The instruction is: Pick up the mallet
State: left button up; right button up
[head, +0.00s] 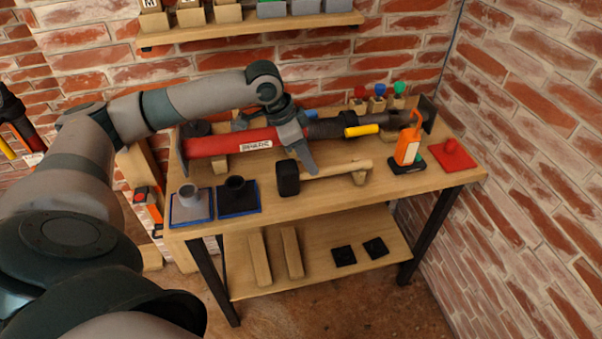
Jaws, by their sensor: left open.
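The mallet lies on the wooden workbench, with a black head (288,178) near the front edge and a pale wooden handle (335,169) reaching to the right. The far end of the handle meets a small wooden rest. My left gripper (304,158) is open and points down just above and behind the mallet, near where the head meets the handle. I cannot tell whether a finger touches the handle. My right gripper is not in view.
A red tool (222,143) with a black shaft lies along the back of the workbench (330,201). A shelf (250,28) hangs above.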

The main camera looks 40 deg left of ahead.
aim_at(325, 172)
pick_arm(q)
jog(key=shift+w+d+f, duration=0.1)
jog(key=shift+d+f, duration=0.05)
jog(key=shift+f, duration=0.4)
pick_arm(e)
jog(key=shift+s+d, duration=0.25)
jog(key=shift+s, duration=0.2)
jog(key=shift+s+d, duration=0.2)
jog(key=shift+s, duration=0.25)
pick_arm(q)
jog(key=shift+f, duration=0.1)
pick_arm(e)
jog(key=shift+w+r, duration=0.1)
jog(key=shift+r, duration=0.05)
pick_arm(q)
jog(key=shift+w+f+p, duration=0.1)
jog(key=shift+f+p, duration=0.2)
jog(key=f, duration=0.1)
jog(key=f+p, duration=0.1)
jog(key=f, duration=0.2)
jog(key=shift+w, duration=0.35)
jog(key=shift+w+f, duration=0.1)
jog(key=shift+f, duration=0.1)
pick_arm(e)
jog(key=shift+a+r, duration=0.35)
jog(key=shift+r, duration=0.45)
pick_arm(q)
jog(key=shift+c, duration=0.6)
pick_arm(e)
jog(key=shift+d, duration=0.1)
